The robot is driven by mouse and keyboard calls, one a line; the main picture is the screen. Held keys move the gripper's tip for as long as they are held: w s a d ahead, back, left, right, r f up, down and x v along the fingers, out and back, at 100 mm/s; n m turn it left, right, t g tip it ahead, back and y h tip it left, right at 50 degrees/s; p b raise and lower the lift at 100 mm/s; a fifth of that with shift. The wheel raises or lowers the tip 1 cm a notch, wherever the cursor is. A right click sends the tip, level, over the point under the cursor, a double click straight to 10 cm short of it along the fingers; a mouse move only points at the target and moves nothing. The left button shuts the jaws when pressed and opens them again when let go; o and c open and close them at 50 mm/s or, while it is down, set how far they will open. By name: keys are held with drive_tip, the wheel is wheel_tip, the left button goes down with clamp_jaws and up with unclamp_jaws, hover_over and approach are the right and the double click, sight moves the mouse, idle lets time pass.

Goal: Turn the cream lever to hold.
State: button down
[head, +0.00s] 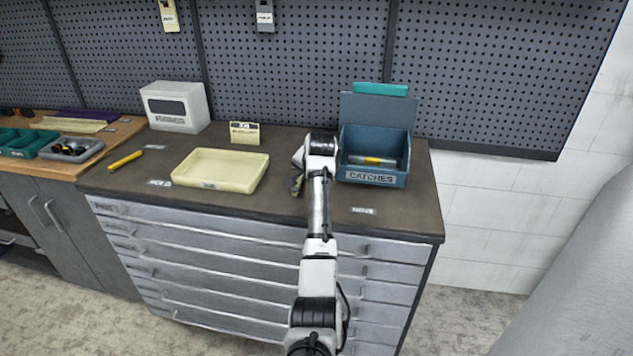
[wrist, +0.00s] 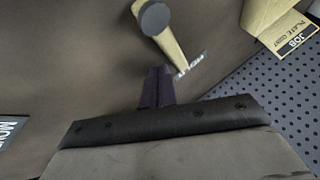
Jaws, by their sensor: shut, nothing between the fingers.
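The cream lever (wrist: 172,45) shows in the wrist view as a pale bar lying along the dark bench top. A dark grey round knob or hub (wrist: 154,18) sits at its upper end. Its lower end points towards a small white label (wrist: 190,66), whose word I cannot read surely. My gripper (wrist: 158,72) is shut and empty, its dark fingertips just below the lever in the picture; I cannot tell whether they touch it. In the head view my gripper (head: 297,180) is over the bench, and I cannot make out the lever there, near my arm.
A cream tray (head: 218,187) stands left of my gripper, and a blue catches bin (head: 371,178) stands right. A job card (wrist: 290,42) and a white box (head: 175,105) are near the pegboard. A "MOVE" label (head: 363,210) lies on clear bench at front right.

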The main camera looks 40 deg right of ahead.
idle(0.4)
drive_tip(key=b+v, duration=0.3)
drive_tip(key=v, duration=1.1)
drive_tip(key=shift+b, duration=0.3)
